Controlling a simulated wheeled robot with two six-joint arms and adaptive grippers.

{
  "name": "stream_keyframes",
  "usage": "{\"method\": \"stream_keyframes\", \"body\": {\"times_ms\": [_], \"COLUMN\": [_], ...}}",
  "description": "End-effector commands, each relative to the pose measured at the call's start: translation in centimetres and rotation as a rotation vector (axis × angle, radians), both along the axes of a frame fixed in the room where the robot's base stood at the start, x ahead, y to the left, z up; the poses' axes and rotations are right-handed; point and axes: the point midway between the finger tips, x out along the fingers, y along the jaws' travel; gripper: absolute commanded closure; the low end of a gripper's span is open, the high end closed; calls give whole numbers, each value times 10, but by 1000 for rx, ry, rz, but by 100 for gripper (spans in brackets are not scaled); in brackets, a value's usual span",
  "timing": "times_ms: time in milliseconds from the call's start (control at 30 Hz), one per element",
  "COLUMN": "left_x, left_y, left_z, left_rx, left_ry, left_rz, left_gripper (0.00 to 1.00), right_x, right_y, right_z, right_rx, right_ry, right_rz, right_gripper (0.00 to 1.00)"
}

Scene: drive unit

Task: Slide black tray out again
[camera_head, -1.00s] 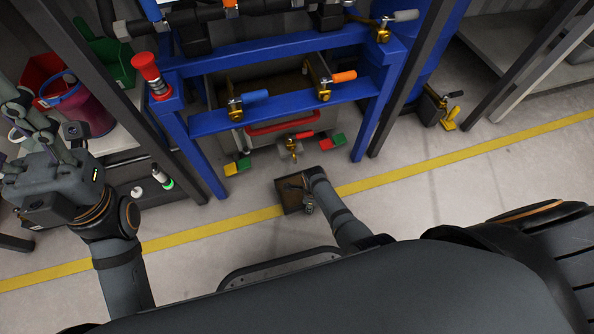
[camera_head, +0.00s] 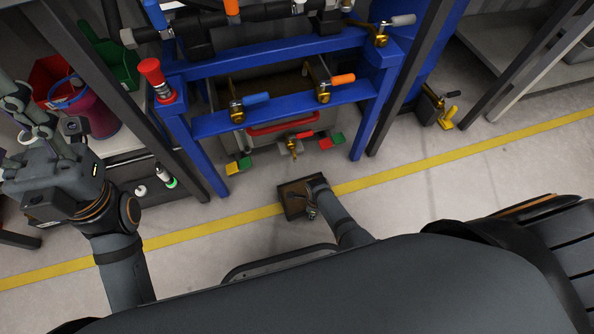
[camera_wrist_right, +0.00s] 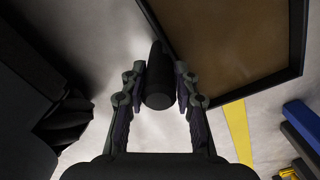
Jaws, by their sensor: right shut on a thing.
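The black tray (camera_head: 293,203) has a dark rim and a brown inside. In the head view it is in front of the blue frame, over the yellow floor line. In the right wrist view its black rim (camera_wrist_right: 303,40) and brown inside fill the upper right. My right gripper (camera_wrist_right: 160,85) is shut on a black cylindrical handle at the tray's near side. The head view shows this gripper partly hidden by its own arm. My left gripper (camera_head: 32,118) is at the far left, away from the tray; its finger opening is unclear.
The blue frame (camera_head: 290,120) holds a grey box with a red handle (camera_head: 283,124) and several valve levers. A red knob (camera_head: 151,72) sits at its left corner. Shelving with red, green and purple containers stands left. The floor right of the tray is clear.

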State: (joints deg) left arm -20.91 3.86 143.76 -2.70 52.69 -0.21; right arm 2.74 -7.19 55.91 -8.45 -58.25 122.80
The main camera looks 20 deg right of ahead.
Motion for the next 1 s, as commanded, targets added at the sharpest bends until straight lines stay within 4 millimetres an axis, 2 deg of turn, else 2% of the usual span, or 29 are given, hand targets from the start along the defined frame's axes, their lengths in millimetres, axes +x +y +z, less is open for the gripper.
{"method": "stream_keyframes", "body": {"times_ms": [33,1000], "left_x": [0,-1], "left_y": [0,0], "left_z": [1,35], "left_rx": [0,2], "left_ry": [1,-2], "left_rz": [0,-1], "left_gripper": [53,53], "right_x": [-16,-72], "right_y": [-1,-3], "right_z": [-7,-5], "right_rx": [-1,-1], "right_ry": [31,31], "right_rz": [1,1], "right_gripper": [98,98]}}
